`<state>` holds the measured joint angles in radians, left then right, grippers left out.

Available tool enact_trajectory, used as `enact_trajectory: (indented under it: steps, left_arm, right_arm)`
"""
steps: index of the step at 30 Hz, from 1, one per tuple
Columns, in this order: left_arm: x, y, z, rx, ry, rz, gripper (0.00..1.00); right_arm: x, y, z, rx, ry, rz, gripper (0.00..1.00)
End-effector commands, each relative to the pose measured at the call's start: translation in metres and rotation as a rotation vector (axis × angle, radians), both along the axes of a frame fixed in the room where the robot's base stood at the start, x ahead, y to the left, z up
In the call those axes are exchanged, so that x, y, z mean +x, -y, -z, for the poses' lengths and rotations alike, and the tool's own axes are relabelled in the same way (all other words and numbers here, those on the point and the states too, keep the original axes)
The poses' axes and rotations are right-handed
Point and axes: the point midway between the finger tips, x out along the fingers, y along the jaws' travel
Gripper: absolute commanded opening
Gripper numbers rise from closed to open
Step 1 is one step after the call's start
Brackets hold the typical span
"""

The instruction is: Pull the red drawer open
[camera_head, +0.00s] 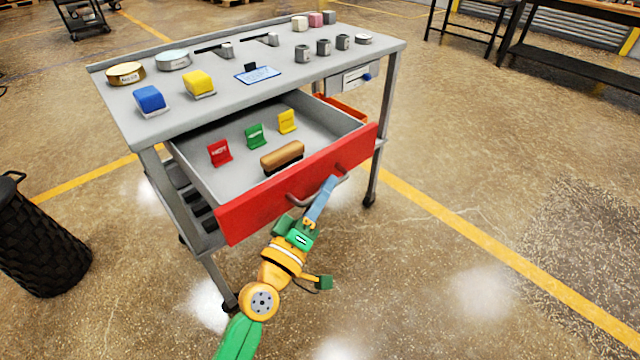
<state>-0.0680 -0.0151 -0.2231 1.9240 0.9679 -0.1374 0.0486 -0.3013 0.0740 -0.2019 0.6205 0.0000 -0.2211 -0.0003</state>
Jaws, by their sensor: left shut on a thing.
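The red drawer (240,212) stands pulled well out from under the grey work table's top. Its open grey inside shows a red, a green (256,135) and a yellow tag-like piece, and a wooden brush (282,156). My left gripper (324,195) is at the drawer's front, shut on its curved metal handle (295,197). Its blue fingers hide part of the handle. My right gripper is not in view.
The grey table (225,95) carries blue and yellow blocks, round tins and small metal cylinders. A small side drawer (352,78) sits under its right end. A black woven basket (38,240) stands at the left.

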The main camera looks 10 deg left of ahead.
Motion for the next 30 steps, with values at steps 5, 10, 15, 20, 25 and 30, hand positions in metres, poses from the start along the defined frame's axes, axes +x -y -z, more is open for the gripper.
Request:
enact_trajectory:
  steps: [5,10,15,20,25,30]
  left_arm:
    - [-0.001,0.001,-0.001,-0.001,0.001,0.001,0.00]
    - [-0.001,0.001,-0.001,-0.001,0.002,0.000,0.00]
    - [-0.001,0.001,-0.001,-0.001,0.001,0.000,0.42]
    - [0.000,0.001,0.000,-0.001,0.001,0.000,0.45]
    - [-0.004,0.000,0.001,0.001,0.000,0.000,0.45]
    - [-0.035,-0.011,0.012,0.004,-0.002,0.002,0.45]
  right_arm:
    - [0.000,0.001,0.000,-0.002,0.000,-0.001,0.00]
    - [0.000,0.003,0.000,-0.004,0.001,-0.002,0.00]
    - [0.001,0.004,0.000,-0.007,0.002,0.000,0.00]
    - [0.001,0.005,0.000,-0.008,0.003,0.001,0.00]
    - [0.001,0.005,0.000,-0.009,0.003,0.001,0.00]
    - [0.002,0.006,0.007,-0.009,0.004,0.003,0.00]
